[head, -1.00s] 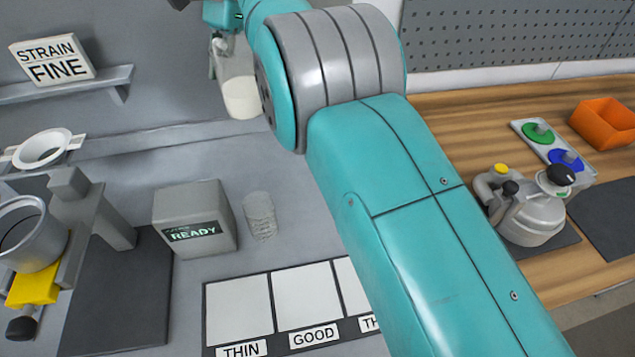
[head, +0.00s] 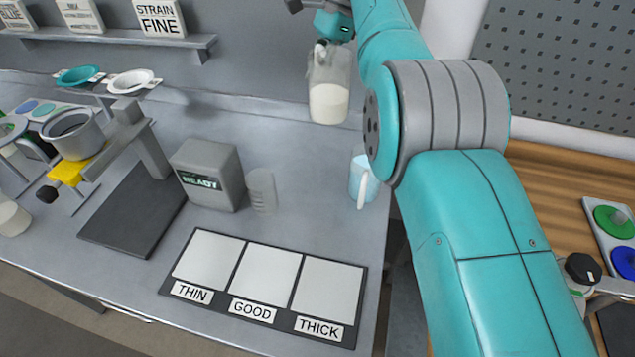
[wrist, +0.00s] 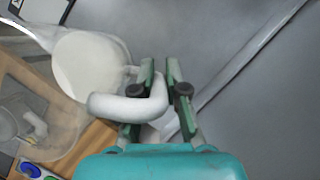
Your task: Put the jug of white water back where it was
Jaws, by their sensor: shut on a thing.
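The clear jug of white water (head: 328,102) hangs in the air above the back of the grey bench, roughly upright. My gripper (head: 322,47) is above it at its handle, small and partly hidden in the head view. In the wrist view my gripper (wrist: 165,78) is shut on the jug's pale handle (wrist: 128,107). The white liquid of the jug (wrist: 88,65) shows to the left of the fingers. A second jug (head: 365,183), with pale blue liquid, stands at the bench's right edge, partly behind my arm.
A READY box (head: 208,175) and a ribbed clear cup (head: 262,190) stand mid-bench. In front lies the THIN, GOOD, THICK board (head: 268,248). A stand with a metal pot (head: 75,135) is at left. A wooden counter (head: 570,170) lies to the right.

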